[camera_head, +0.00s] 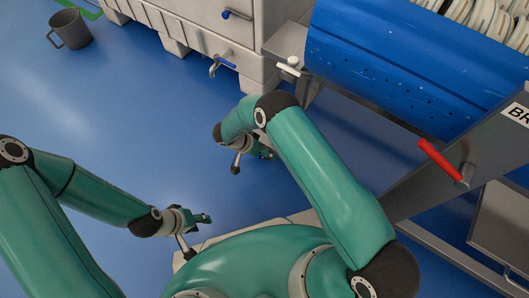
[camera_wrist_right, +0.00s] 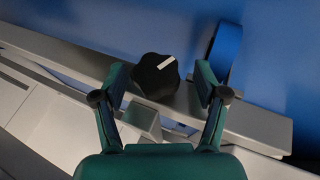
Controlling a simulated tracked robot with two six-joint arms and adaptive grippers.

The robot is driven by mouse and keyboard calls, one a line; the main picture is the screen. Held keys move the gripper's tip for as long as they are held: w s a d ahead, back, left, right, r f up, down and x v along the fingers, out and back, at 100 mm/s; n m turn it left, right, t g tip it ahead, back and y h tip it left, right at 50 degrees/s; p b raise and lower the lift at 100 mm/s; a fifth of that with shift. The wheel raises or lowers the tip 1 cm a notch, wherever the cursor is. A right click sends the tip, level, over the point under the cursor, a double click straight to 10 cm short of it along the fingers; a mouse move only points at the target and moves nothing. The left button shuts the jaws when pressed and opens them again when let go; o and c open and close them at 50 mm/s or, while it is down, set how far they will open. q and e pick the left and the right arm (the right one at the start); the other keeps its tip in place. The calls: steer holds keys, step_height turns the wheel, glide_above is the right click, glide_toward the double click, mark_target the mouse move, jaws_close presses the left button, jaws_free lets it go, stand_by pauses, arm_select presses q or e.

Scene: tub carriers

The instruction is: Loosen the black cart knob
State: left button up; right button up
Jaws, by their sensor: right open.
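The black cart knob (camera_wrist_right: 157,75) has a lobed rim and a white line across its face. In the right wrist view it sits on a grey rail of the cart. My right gripper (camera_wrist_right: 161,88) is open, its two fingertips apart on either side of the knob, with visible gaps on both sides. Whether the tips reach the knob's depth I cannot tell. In the head view my right arm hides the knob. My left gripper (camera_head: 200,218) hangs over the blue floor, away from the cart; its jaw opening is too small to judge.
A blue perforated tub (camera_head: 390,75) rests on the cart's grey frame (camera_head: 440,195), which carries a red lever (camera_head: 440,160). A grey bucket (camera_head: 70,29) stands far left; the floor between is clear.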

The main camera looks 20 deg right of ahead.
steer(key=shift+s, duration=0.1)
steer(key=v, duration=1.2)
steer(key=shift+f, duration=0.1)
